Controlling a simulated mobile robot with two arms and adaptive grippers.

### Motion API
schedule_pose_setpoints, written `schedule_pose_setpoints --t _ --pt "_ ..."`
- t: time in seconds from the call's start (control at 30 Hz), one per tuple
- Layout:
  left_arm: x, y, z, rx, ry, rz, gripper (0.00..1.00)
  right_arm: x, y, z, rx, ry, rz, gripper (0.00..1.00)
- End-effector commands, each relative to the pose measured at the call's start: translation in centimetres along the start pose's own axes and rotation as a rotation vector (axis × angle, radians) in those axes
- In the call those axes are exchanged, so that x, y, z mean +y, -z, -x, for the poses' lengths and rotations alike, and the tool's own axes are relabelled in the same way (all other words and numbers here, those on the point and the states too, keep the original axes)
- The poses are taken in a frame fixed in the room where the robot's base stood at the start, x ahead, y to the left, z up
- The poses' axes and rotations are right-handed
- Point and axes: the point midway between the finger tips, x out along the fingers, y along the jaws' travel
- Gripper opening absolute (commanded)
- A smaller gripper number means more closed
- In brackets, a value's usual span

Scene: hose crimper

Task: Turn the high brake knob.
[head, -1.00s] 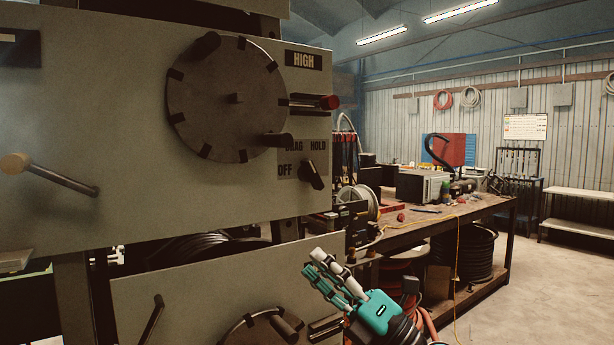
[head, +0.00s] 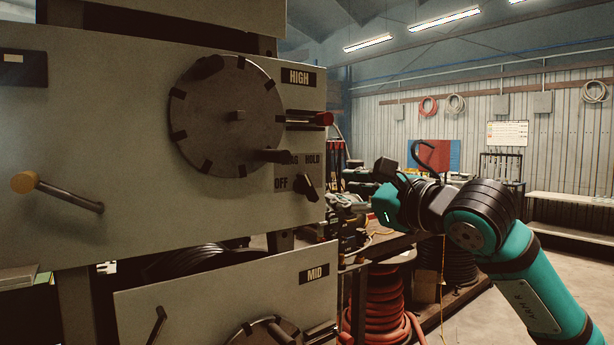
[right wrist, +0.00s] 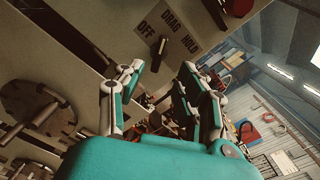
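The high brake knob (head: 307,187) is a black pointer knob on the plate marked OFF, DRAG and HOLD, below the HIGH label on the upper grey panel. My right gripper (head: 352,181) is at about knob height, just right of the panel edge and apart from the knob. In the right wrist view its teal and white fingers (right wrist: 163,75) are spread with nothing between them. My left gripper is not in view.
A large grey reel disc (head: 228,120) with a handle sits left of the knob. A red-tipped lever (head: 322,118) sticks out above it. The MID panel (head: 200,295) is below. A workbench (head: 395,240) and red hose coils (head: 380,300) stand behind my right arm.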

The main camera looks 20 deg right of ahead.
Motion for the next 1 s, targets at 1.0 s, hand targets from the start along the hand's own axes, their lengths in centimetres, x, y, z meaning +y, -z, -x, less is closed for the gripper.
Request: schedule_pose_setpoints --t 1.0 --pt "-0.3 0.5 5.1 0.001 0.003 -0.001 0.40 0.0 0.0 -11.2 -0.002 -0.001 -0.001 0.32"
